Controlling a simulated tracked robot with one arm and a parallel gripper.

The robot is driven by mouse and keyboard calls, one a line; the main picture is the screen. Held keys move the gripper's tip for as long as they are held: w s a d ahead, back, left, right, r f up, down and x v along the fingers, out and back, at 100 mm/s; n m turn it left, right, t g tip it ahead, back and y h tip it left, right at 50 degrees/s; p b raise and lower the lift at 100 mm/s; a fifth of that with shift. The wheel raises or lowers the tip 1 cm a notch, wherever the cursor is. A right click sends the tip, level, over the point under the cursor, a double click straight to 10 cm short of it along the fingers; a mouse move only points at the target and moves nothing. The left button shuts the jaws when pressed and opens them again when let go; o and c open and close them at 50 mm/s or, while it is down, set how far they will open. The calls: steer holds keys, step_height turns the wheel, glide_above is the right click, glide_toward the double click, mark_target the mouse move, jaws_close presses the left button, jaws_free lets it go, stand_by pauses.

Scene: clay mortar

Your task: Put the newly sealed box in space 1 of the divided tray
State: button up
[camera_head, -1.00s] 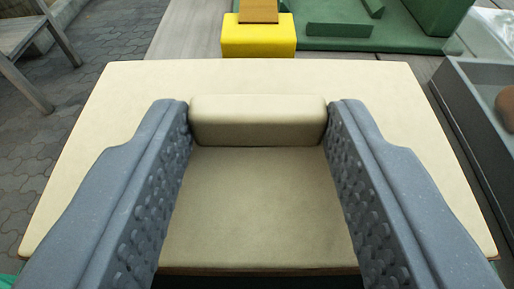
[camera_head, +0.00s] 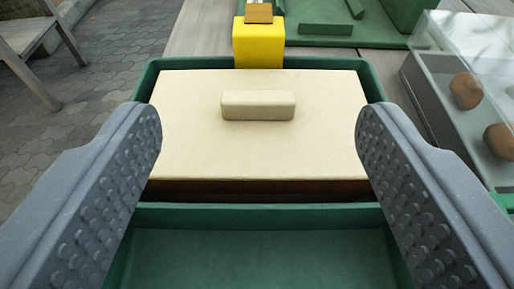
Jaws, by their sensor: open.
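The box has a flat cream lid (camera_head: 255,150) with a bar handle (camera_head: 258,105) on top and a brown side (camera_head: 260,189) below the lid's near edge. It sits in the far compartment of the green divided tray (camera_head: 260,215), whose rim shows around it at the left, back and right. The near compartment (camera_head: 260,258) is empty as far as it shows. My gripper (camera_head: 258,120) is open and empty, its two grey studded fingers wide apart to either side of the lid, above and back from the handle. No space number is visible.
A yellow block (camera_head: 258,44) with a small wooden piece on it stands behind the tray. Farther back is a green tray (camera_head: 330,30) with green pieces. At right, a clear-lidded grey case (camera_head: 430,95) holds brown round lumps (camera_head: 466,90). A bench (camera_head: 35,45) stands at far left.

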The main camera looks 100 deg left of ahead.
steer(key=p+v, duration=0.1)
steer(key=v, duration=0.5)
steer(key=shift+d, duration=0.2)
steer(key=shift+w+r, duration=0.1)
steer(key=w+d+r+m+t, duration=0.1)
steer(key=w+r+m+t, duration=0.1)
steer(key=w+r+t, duration=1.2)
steer(key=w+d+r+m+t+h, duration=0.1)
steer(key=d+r+t+h, duration=0.15)
steer(key=r, duration=0.55)
steer(key=w+d+r+m+t+h, duration=0.1)
steer(key=d+r+m+t, duration=0.15)
steer(key=r, duration=0.55)
steer(key=w+d+r+m+t+h, duration=0.15)
steer(key=d+r, duration=0.25)
steer(key=r, duration=0.4)
steer(key=s+d+r+m+t+h, duration=0.2)
steer(key=s+d+r+m+h, duration=0.8)
steer(key=r, duration=0.4)
steer(key=s+f+m+g, duration=0.2)
steer(key=s+m+g, duration=0.1)
steer(key=s, duration=1.2)
steer(key=shift+f+m+g+y, duration=0.3)
steer(key=shift+g+y, duration=0.1)
steer(key=shift+g, duration=0.05)
